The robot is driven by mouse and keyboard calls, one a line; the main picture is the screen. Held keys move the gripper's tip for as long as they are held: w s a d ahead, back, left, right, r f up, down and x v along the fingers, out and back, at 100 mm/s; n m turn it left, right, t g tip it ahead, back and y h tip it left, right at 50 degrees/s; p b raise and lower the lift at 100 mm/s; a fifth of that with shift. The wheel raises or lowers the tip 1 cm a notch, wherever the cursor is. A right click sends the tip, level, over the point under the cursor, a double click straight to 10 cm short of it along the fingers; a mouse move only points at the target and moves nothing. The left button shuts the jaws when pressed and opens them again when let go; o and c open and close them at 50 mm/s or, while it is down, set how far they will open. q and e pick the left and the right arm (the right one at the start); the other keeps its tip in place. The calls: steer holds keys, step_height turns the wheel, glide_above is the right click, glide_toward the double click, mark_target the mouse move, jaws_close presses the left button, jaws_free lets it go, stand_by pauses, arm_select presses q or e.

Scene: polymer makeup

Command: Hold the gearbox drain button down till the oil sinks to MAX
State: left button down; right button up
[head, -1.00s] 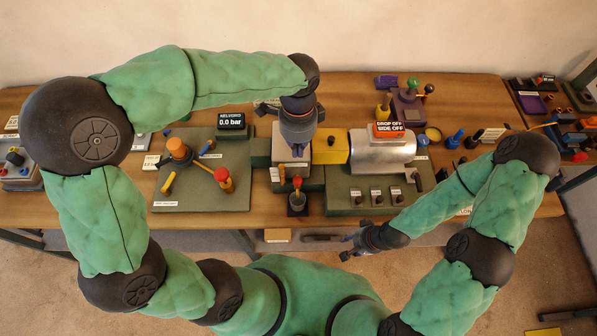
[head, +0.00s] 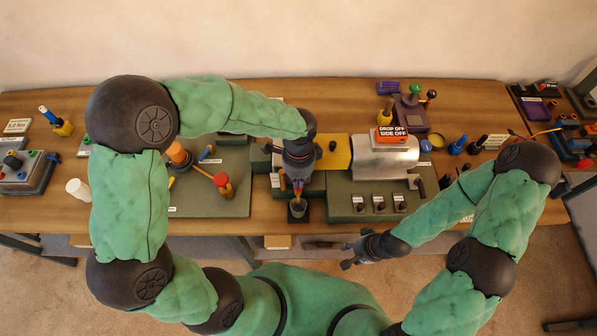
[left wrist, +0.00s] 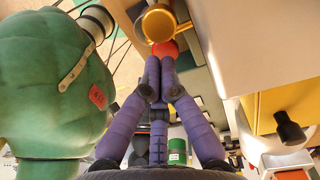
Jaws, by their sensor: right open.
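The gearbox is the grey-green and yellow assembly (head: 338,152) at the table's middle. A red round button (left wrist: 166,48) shows just beyond my left fingertips in the left wrist view, beside a gold round part (left wrist: 158,24). My left gripper (head: 298,184) points down at the front of the gearbox; its fingertips (left wrist: 159,66) are together, at or very near the button. Contact cannot be told. A small dark cup (head: 298,208) stands just below, at the table's front. My right gripper (head: 352,255) is open and empty, in front of the table edge. The oil level and MAX mark cannot be made out.
A silver cylinder (head: 385,158) with an orange sign (head: 391,134) stands to the right. A panel with an orange knob and red-tipped lever (head: 222,181) lies to the left. A white cup (head: 78,188) stands further left. The floor before the table is clear.

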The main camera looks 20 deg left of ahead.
arm_select(q)
steer(key=shift+f, duration=0.55)
step_height(320, 180, down, 2)
steer(key=shift+s+f+b, duration=0.1)
steer(key=shift+b, duration=0.5)
steer(key=shift+s, duration=0.1)
stand_by(0.6)
